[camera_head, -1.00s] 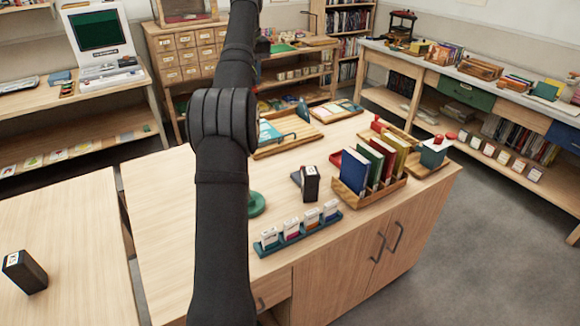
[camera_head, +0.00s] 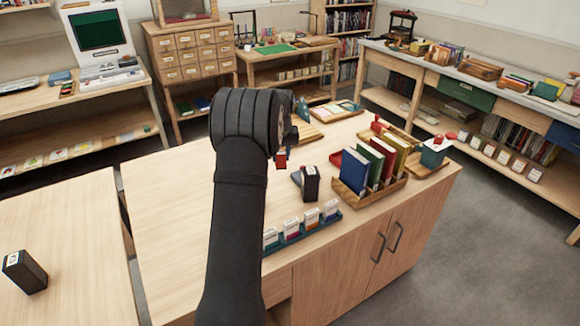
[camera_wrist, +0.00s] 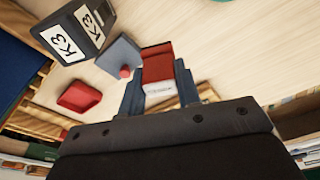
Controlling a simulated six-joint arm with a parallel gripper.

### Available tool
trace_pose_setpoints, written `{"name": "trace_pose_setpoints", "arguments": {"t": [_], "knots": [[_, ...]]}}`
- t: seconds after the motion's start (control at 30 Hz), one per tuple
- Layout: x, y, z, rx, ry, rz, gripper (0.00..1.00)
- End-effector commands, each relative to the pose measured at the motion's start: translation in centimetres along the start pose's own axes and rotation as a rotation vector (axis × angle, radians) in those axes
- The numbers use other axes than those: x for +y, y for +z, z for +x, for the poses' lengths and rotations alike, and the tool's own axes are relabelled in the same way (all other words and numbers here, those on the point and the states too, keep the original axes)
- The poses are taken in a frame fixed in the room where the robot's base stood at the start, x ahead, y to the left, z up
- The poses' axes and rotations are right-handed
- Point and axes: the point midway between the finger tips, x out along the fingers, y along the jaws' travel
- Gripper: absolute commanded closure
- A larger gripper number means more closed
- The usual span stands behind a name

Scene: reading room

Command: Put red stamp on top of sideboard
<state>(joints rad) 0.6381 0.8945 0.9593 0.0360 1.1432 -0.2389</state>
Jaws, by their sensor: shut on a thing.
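My gripper (camera_wrist: 158,92) is shut on the red stamp (camera_wrist: 157,64), a red block with a pale lower part between the fingers. In the head view a bit of the red stamp (camera_head: 281,161) shows under the end of my arm, above the wooden top; the fingers are mostly hidden there. The central wooden cabinet (camera_head: 170,205) with door handles looks like the sideboard. The left part of its top is bare.
A black box labelled K3 (camera_wrist: 75,35) stands close by, also in the head view (camera_head: 311,184). Near it are a grey block (camera_wrist: 118,57) and a red piece (camera_wrist: 80,97). A book rack (camera_head: 378,195) and a card holder (camera_head: 300,235) stand toward the cabinet's front.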

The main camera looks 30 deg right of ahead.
Motion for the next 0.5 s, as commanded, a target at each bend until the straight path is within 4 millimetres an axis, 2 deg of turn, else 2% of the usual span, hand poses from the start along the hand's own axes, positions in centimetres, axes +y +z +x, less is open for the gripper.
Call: {"name": "trace_pose_setpoints", "arguments": {"t": [0.03,0.1,0.2,0.5], "knots": [[0.1,0.7,1.7,-0.004,0.000,0.004,0.93],[0.2,1.5,3.6,-0.003,0.000,0.008,0.93],[0.0,2.2,5.5,-0.001,0.000,0.001,0.93],[-0.4,2.9,8.4,0.000,-0.003,-0.019,0.93]]}}
